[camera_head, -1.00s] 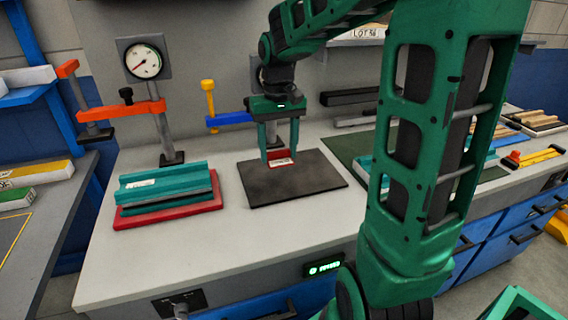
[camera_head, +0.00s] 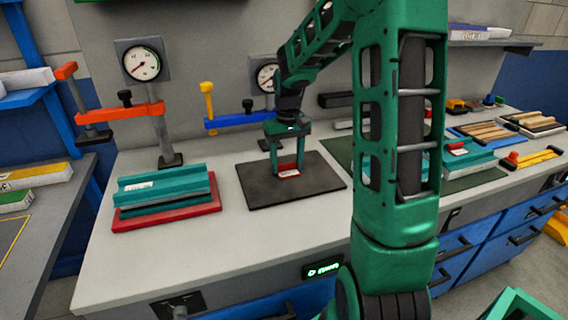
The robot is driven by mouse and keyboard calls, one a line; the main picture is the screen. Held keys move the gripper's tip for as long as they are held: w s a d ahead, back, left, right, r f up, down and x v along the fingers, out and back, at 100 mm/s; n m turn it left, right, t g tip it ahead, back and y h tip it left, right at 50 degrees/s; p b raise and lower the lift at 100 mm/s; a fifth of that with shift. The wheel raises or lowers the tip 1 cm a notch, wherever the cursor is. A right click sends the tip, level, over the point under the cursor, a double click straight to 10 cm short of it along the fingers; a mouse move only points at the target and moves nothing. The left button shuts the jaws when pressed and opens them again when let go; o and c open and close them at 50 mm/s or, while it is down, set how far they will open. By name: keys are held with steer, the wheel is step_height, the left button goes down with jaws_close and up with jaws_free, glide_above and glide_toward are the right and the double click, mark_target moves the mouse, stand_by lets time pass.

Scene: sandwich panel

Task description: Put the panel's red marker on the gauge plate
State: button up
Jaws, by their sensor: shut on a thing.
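My gripper (camera_head: 288,169) points down over a flat dark plate (camera_head: 325,181) on the bench. It is shut on a small red marker (camera_head: 287,168) with a white label low on its front. The marker is at or just above the plate's surface, near its middle; I cannot tell if it touches. The dark plate lies below a round gauge (camera_head: 267,76), partly hidden by my arm. A teal panel (camera_head: 165,186) with a white label lies on a red plate (camera_head: 212,207) at the left, under another gauge (camera_head: 143,63).
An orange clamp (camera_head: 120,112) stands behind the left panel, and a blue clamp (camera_head: 235,120) stands close behind my gripper. Another teal panel (camera_head: 470,159) lies on a green mat (camera_head: 485,180) at the right, partly behind my arm. The bench front is clear.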

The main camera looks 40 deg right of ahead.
mark_target(286, 164)
steer(key=o, duration=1)
steer(key=shift+f, duration=0.1)
steer(key=shift+o, duration=0.2)
step_height(286, 164, up, 12)
steer(key=s+a+f+m, duration=0.1)
steer(key=s+f, duration=0.1)
steer(key=s, duration=1.3)
steer(key=s+a+f+m, duration=0.2)
steer(key=s+f, duration=0.1)
steer(key=s, duration=1.2)
steer(key=shift+a+f, duration=0.2)
steer(key=shift+a, duration=0.05)
steer(key=shift+s, duration=0.1)
